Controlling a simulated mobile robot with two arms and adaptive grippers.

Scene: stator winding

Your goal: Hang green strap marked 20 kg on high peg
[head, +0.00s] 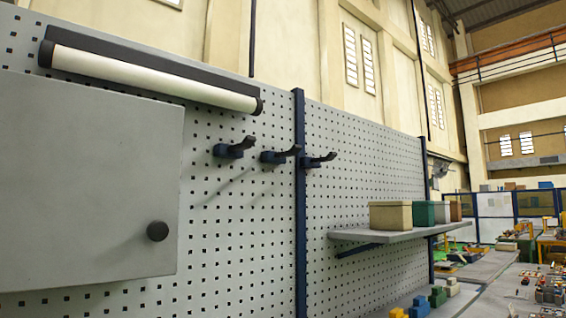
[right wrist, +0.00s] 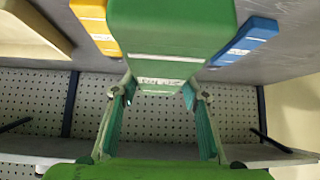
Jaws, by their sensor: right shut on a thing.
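In the right wrist view, the green strap (right wrist: 170,35) is a wide, thick green shape with a white stripe and a small pale label that is too blurred to read. My right gripper (right wrist: 159,88) is shut on it, one finger at each side of its narrow labelled end. More green shows at the bottom edge of that view; I cannot tell if it is the same strap. In the head view, three dark hooked pegs stick out of the pegboard: a left one (head: 235,148), a middle one (head: 281,155) and a right one (head: 318,160). All look empty. Neither gripper shows there.
A grey cabinet (head: 90,185) with a round knob and a long lamp (head: 150,78) are on the pegboard's left. A shelf (head: 375,235) with several boxes is at the right. A yellow piece (right wrist: 97,27) and a blue piece (right wrist: 246,42) flank the green strap.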

